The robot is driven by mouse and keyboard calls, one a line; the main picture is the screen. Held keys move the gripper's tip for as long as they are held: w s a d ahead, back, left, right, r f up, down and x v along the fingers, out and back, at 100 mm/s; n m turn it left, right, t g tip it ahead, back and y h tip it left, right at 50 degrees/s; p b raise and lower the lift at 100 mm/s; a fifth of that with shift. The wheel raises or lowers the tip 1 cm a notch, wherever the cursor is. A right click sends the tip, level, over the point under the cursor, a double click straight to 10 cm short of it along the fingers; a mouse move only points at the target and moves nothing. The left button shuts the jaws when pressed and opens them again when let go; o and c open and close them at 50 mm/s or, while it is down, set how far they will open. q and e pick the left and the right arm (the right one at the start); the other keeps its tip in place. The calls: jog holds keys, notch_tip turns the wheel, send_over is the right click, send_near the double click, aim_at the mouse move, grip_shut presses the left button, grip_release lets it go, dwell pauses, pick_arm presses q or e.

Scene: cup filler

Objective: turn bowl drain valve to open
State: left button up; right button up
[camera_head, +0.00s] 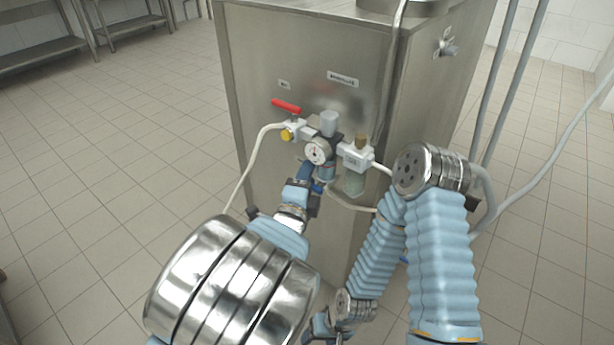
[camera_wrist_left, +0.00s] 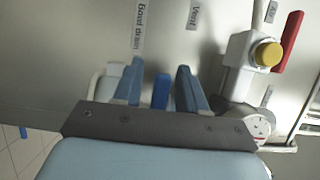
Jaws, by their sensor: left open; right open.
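In the left wrist view, a "Bowl drain" label (camera_wrist_left: 139,27) is on the steel panel. Below and right of it, a short blue piece (camera_wrist_left: 160,92), seemingly the valve handle, stands between the two blue fingers of my left gripper (camera_wrist_left: 158,82). Gaps show on both sides of it, so the fingers are open. In the head view, my left gripper (camera_head: 305,181) is just below the pressure gauge (camera_head: 318,151), and the handle is hard to tell from the fingers. My right gripper (camera_head: 320,327) is low at the bottom edge, partly hidden and away from the valves.
A red lever (camera_head: 286,106) and a yellow knob (camera_head: 287,135) are up and left of the gauge. A filter bowl (camera_head: 354,184) hangs to its right. Pale hoses (camera_head: 246,170) run along the steel cabinet (camera_head: 255,55).

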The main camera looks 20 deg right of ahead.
pick_arm(q)
grip_shut()
dwell(0.3)
jog(key=shift+f, duration=0.1)
jog(key=shift+s+d+f+n+g+h+b, duration=0.3)
jog(key=shift+s+d+f+n+g+b, duration=0.25)
jog(key=shift+n+g+b, duration=1.15)
jog(key=shift+s+d+f+n+g+h+b, duration=0.3)
jog(key=shift+f+n+g+b, duration=0.5)
jog(key=shift+n+b, duration=1.8)
jog(key=shift+s+d+f+n+g+h+b, duration=0.3)
jog(key=shift+s+f+n+g+b, duration=0.25)
jog(key=shift+n+g+b, duration=1.2)
jog(key=shift+n+t, duration=0.35)
jog(key=shift+n, duration=0.4)
jog(key=shift+d, duration=0.1)
